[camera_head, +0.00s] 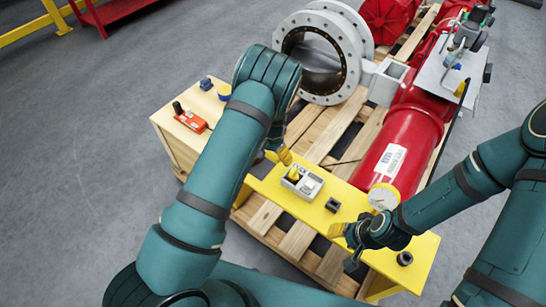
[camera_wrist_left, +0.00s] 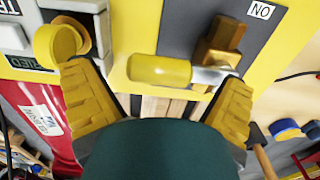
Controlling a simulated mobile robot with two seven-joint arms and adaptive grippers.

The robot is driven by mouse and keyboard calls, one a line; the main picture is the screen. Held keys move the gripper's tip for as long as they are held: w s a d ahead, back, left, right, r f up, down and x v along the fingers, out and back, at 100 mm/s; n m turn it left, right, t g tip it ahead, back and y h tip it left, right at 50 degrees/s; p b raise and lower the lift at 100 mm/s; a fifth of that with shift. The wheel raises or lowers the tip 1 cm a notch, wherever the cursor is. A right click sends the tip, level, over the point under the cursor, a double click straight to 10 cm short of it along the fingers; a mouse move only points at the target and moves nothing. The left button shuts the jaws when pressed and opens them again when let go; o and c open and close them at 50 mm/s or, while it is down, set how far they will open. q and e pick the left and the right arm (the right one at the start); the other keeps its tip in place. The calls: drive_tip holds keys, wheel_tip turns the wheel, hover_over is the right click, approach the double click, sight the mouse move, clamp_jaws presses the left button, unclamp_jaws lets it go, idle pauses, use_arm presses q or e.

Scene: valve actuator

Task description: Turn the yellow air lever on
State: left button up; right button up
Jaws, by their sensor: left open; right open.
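The yellow air lever (camera_wrist_left: 160,70) shows in the left wrist view, lying sideways from a silver stem on a brass valve (camera_wrist_left: 222,45). Its grip lies between the spread yellow fingers of my left gripper (camera_wrist_left: 157,82), nearer the top of the picture. The right finger is close to the silver stem; I cannot tell if it touches. A label reading NO, likely ON upside down, is above the valve. In the head view my left gripper (camera_head: 281,156) is at the yellow panel's left end, and the arm hides the lever. My right gripper (camera_head: 345,234) is open over the panel's right part.
The yellow panel (camera_head: 330,222) carries a grey switch box (camera_head: 303,182) with a yellow knob (camera_wrist_left: 58,42) beside the lever. A gauge (camera_head: 384,197) and red actuator (camera_head: 412,130) stand behind. A wooden table (camera_head: 178,150) with small tools is at left.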

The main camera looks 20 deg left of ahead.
use_arm(q)
drive_tip(key=shift+f, duration=0.55)
